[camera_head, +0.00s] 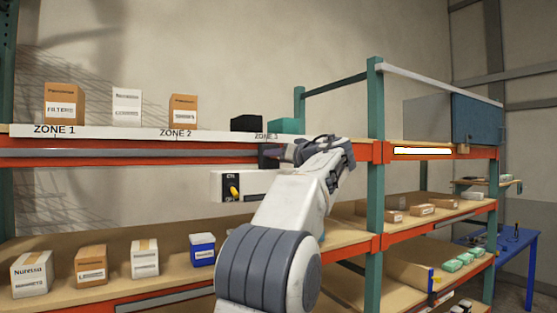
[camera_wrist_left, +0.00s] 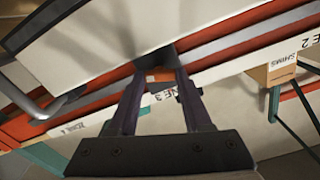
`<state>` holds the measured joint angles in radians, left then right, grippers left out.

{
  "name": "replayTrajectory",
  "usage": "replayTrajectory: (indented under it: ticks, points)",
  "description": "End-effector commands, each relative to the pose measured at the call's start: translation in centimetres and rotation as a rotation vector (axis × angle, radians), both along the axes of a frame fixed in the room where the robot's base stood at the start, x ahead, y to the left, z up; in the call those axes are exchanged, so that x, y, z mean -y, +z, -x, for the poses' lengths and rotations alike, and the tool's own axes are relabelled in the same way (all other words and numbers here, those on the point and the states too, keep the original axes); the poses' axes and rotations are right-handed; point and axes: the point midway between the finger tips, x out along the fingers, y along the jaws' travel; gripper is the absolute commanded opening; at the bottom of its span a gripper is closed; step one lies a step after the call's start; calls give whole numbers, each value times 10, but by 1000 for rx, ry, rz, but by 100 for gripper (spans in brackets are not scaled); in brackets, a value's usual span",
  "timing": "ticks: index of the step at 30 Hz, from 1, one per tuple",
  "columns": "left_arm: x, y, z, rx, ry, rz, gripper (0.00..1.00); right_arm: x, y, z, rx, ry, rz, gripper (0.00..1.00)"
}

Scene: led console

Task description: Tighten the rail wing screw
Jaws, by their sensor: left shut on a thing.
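My left gripper (camera_head: 268,155) reaches the front rail of the upper shelf near the ZONE 3 label. In the left wrist view its two dark fingers (camera_wrist_left: 160,73) close in on a small dark part (camera_wrist_left: 161,57) at the rail, which looks like the rail wing screw. The fingertips and the rail edge hide most of it, so its wings and how far it is turned cannot be seen. The orange rail (camera_head: 130,155) has a grey strip along it.
Boxes stand along the upper shelf, including a brown one (camera_head: 64,106) and a dark one (camera_head: 246,123). More boxes sit on the lower shelf (camera_head: 62,251). A teal post (camera_head: 375,190) stands right of my arm. A lit bar (camera_head: 422,151) shows farther right.

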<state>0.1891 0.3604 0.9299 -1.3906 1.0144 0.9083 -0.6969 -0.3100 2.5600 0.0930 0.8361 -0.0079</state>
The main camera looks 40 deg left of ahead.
Motion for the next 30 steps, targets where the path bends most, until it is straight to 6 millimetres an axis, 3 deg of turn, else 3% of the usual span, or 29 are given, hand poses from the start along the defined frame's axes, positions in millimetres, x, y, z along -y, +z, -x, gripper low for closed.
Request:
replayTrajectory:
  ticks: [30]
  points:
    - [1, 0, -1, -894, -3, -369, 0, 0, 6, 0, 0, 1, 0, 50]
